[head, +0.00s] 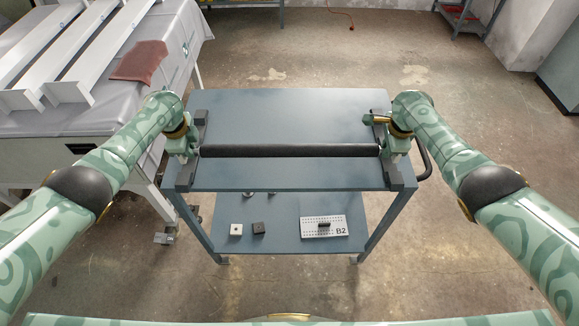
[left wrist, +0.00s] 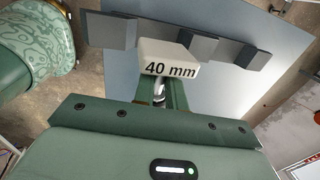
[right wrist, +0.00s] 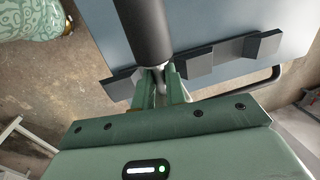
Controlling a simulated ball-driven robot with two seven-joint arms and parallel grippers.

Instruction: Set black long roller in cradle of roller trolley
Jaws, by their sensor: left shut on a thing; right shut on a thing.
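The black long roller (head: 290,150) lies level across the roller trolley (head: 285,115). My left gripper (head: 192,148) is shut on its left end, and my right gripper (head: 386,147) on its right end. The dark left cradle (head: 185,178) and right cradle (head: 405,178) have upright blocks with gaps. In the right wrist view, the roller (right wrist: 143,30) crosses the right cradle (right wrist: 195,66) between two blocks. I cannot tell whether it rests there or is just above.
The trolley's lower shelf (head: 280,235) holds small blocks and a grey plate marked B2 (head: 341,231). A covered table with white beams (head: 75,90) and a red cloth (head: 140,61) stands at left. A black handle (head: 426,160) is on the trolley's right side.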

